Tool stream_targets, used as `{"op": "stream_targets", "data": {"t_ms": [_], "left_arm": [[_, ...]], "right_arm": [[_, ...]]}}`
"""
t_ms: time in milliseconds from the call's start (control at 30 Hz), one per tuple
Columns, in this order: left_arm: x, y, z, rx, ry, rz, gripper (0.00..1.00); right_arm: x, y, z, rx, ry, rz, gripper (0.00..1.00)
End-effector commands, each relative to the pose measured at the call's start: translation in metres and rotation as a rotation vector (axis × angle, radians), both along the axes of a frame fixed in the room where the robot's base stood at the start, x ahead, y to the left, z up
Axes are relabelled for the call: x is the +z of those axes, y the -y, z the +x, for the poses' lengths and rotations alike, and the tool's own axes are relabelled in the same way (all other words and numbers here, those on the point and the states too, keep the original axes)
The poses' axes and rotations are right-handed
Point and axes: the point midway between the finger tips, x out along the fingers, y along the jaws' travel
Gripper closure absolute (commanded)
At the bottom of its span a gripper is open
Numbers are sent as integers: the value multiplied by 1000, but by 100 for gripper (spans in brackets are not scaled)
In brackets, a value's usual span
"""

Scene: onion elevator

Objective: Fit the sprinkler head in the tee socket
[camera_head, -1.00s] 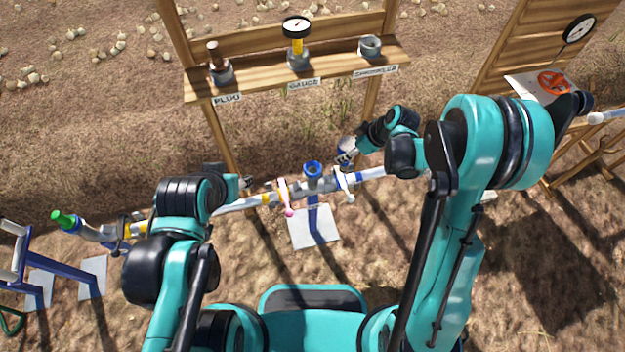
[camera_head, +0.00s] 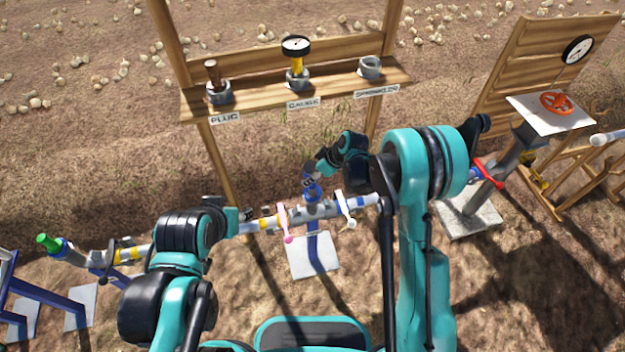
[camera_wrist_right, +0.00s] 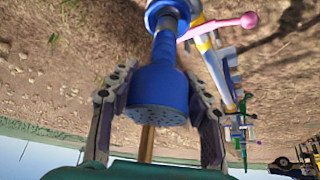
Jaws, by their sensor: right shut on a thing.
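The sprinkler head (camera_wrist_right: 160,97) is blue, with a perforated wide end and a narrower grey stem. In the right wrist view it sits between both fingers of my right gripper (camera_wrist_right: 157,105), which is shut on it. The stem points at the blue tee socket (camera_wrist_right: 166,10) and overlaps its rim; I cannot tell whether it is inside. In the head view my right gripper (camera_head: 311,176) is right above the tee socket (camera_head: 312,194) on the pipe. My left gripper (camera_head: 243,216) is by the pipe left of the tee; its fingers are too small to read.
The pipe (camera_head: 332,207) carries a pink-handled valve (camera_head: 284,222) and a white-handled valve (camera_head: 345,210) beside the tee. Behind stands a wooden shelf (camera_head: 340,86) with plug and gauge; its sprinkler holder (camera_head: 370,67) is empty. A red-wheel stand (camera_head: 553,103) is at right.

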Motion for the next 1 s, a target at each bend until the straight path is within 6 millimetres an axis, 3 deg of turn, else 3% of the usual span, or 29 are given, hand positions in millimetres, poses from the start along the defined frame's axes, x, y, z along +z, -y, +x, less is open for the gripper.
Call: {"op": "stream_targets", "data": {"t_ms": [100, 600, 633, 700, 1000], "left_arm": [[-12, 0, 0, 0, 0, 0, 57], [-18, 0, 0, 0, 0, 0, 57], [-17, 0, 0, 0, 0, 0, 57], [-17, 0, 0, 0, 0, 0, 57], [-16, 0, 0, 0, 0, 0, 57]], "right_arm": [[-21, 0, 0, 0, 0, 1, 90], [-29, 0, 0, 0, 1, 0, 90], [-28, 1, 0, 0, 1, 0, 47], [-27, 1, 0, 0, 1, 0, 31], [-26, 1, 0, 0, 1, 0, 31]]}}
